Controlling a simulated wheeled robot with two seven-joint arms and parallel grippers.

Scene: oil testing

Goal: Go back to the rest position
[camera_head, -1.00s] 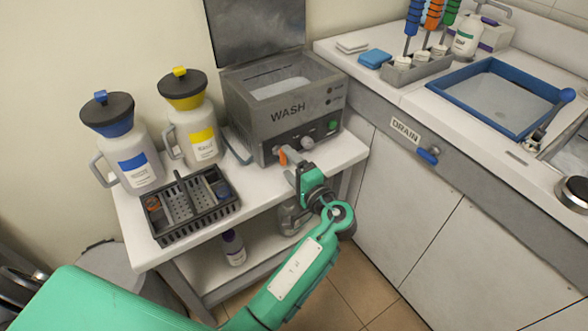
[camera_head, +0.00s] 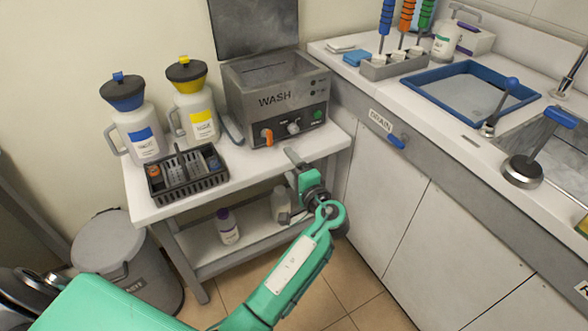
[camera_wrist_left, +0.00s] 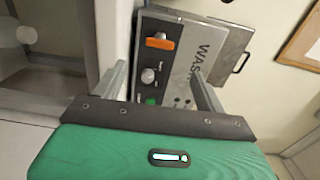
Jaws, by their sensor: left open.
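My left gripper (camera_head: 294,163) is in front of the grey WASH machine (camera_head: 275,97), at the front edge of the white table. In the left wrist view the gripper (camera_wrist_left: 157,84) has its two fingers spread wide with nothing between them. The machine's panel, with an orange knob (camera_wrist_left: 160,43), a grey knob and a green button, lies beyond the fingers, apart from them. In the head view the orange knob (camera_head: 267,137) is clear of the gripper and the machine's lid (camera_head: 252,26) stands raised. My right gripper is not in view.
The white table (camera_head: 150,209) holds blue-topped and yellow-topped jugs and a dark basket (camera_head: 190,184). Bottles stand on the lower shelf (camera_head: 205,262). A lidded bin (camera_head: 117,255) is at lower left. The counter with a blue-rimmed basin (camera_head: 425,96) and blue drain handle (camera_head: 397,141) is at right.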

